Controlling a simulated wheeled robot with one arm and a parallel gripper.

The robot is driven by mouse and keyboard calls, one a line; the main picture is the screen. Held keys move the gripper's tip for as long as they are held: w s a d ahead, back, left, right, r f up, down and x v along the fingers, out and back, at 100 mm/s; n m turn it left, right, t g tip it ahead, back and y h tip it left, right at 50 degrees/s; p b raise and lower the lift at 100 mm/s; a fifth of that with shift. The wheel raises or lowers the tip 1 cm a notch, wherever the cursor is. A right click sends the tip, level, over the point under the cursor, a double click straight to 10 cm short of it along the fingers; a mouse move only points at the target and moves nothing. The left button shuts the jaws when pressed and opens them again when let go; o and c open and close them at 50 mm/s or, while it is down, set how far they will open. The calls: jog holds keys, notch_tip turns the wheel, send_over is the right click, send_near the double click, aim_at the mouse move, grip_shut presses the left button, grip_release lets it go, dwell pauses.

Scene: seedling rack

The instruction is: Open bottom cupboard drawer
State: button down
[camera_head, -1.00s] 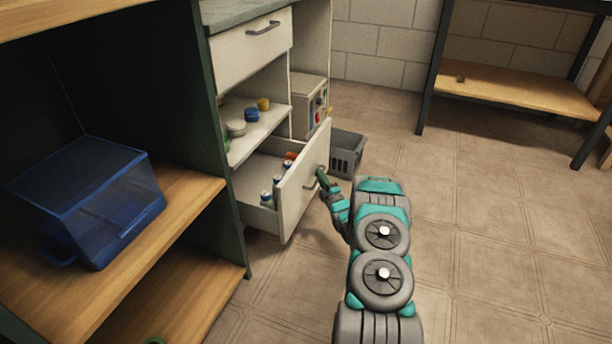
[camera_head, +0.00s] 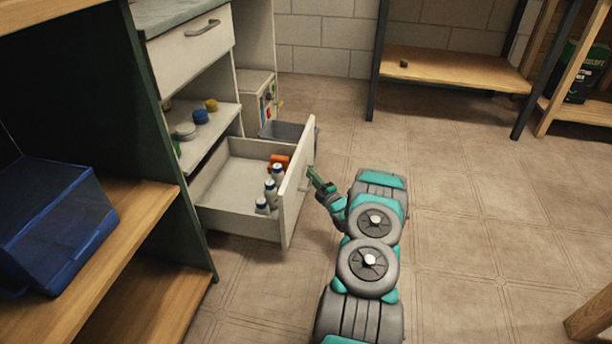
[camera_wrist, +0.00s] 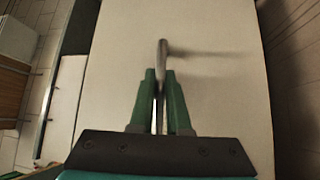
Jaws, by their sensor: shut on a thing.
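The bottom cupboard drawer (camera_head: 236,212) stands pulled well out of the white cupboard in the head view. Inside it are several white bottles with dark caps (camera_head: 271,189) and an orange item (camera_head: 279,162) near the front panel. My gripper (camera_head: 313,177) is at the outer face of the drawer front (camera_head: 297,190). In the wrist view my gripper (camera_wrist: 160,80) is shut on the drawer's metal bar handle (camera_wrist: 162,48), whose end shows between the green fingers. The pale drawer front (camera_wrist: 215,55) fills most of that view. In the head view the gripper mostly hides the handle.
The upper drawer (camera_head: 190,50) is closed. A shelf (camera_head: 212,128) below it holds jars and lids. A grey crate (camera_head: 283,131) stands behind the open drawer. A shelf unit with a blue bin (camera_head: 55,225) is at left. Open floor (camera_head: 480,210) lies to the right.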

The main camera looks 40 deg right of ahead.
jog(key=shift+s+d, duration=0.1)
jog(key=shift+s, duration=0.05)
jog(key=c, duration=0.9)
grip_release()
jog(key=shift+s, duration=0.1)
jog(key=s, duration=0.5)
jog(key=s+a+f, duration=0.1)
jog(key=s, duration=0.1)
jog(key=shift+s+p, duration=0.25)
jog(key=shift+p, duration=0.15)
